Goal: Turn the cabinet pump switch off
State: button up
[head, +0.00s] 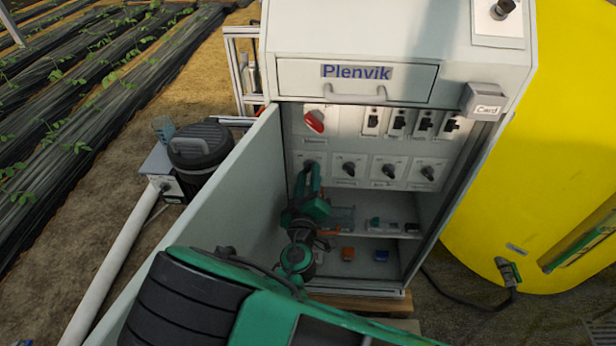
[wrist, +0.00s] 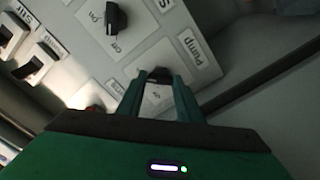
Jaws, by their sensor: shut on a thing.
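The cabinet (head: 390,40) stands open, with its door (head: 235,190) swung out to the left. The pump switch (wrist: 158,74) is a dark rotary knob on a pale plate, beside a label (wrist: 195,54) reading "Pump" in the wrist view. In the head view it is leftmost in the lower switch row, mostly hidden by my gripper (head: 311,180). My gripper (wrist: 158,84) is shut on the knob, one green finger on each side. The knob's exact setting is hard to read behind the fingers.
A neighbouring rotary switch (wrist: 116,17) with on and off marks sits close by. A red knob (head: 314,122) and several breakers (head: 398,123) are above. The open door stands close left of my arm. A shelf (head: 375,229) below holds small items.

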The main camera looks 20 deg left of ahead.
jog(key=shift+n, duration=0.4)
jog(key=n, duration=0.2)
jog(key=shift+n, duration=0.3)
jog(key=n, duration=0.5)
jog(key=shift+s+f+n, duration=0.1)
jog(key=shift+n, duration=0.2)
jog(key=n, duration=0.4)
jog(key=shift+n, duration=2.5)
jog(key=shift+f, duration=0.1)
jog(key=o, duration=1.1)
